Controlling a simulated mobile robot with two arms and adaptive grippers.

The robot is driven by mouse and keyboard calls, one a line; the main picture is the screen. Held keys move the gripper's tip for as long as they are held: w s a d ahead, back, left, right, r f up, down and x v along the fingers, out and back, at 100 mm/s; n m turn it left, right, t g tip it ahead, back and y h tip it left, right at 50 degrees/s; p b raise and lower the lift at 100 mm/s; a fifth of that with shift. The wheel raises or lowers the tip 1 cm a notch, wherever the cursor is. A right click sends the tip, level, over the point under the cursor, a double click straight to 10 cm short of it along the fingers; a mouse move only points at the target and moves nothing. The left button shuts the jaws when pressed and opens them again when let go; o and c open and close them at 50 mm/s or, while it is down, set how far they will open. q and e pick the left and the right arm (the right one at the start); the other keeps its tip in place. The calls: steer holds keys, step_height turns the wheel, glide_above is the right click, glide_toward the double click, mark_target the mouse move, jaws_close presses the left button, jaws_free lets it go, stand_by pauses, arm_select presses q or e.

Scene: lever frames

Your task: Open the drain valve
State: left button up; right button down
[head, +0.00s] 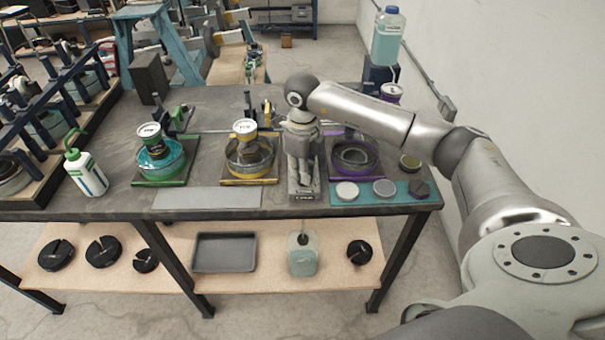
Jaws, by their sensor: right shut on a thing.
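My right gripper (303,158) points down at a narrow grey labelled stand (304,195) between the yellow and purple stations. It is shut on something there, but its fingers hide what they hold. I cannot make out the drain valve or which way it is turned. The yellow station (249,179) is left of the gripper and carries a round glass bowl with a white-topped can over it. My left gripper is not in view.
A green station (162,160) and a white bottle (85,172) stand on the left. Discs lie on a teal mat (364,197) at the front right. A tall bottle (388,36) rises at the back. A tray (224,252) and a jug (303,256) are on the lower shelf.

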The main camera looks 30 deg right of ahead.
steer(key=m+b, duration=0.1)
steer(key=m, duration=0.3)
steer(key=shift+d+m, duration=0.1)
steer(key=shift+m, duration=0.2)
steer(key=shift+d+m+b, duration=0.1)
steer(key=shift+m+b, duration=0.35)
steer(key=shift+m, duration=1.55)
steer(key=c, duration=1.5)
jaws_free()
step_height(320, 180, up, 12)
steer(key=shift+r, duration=0.1)
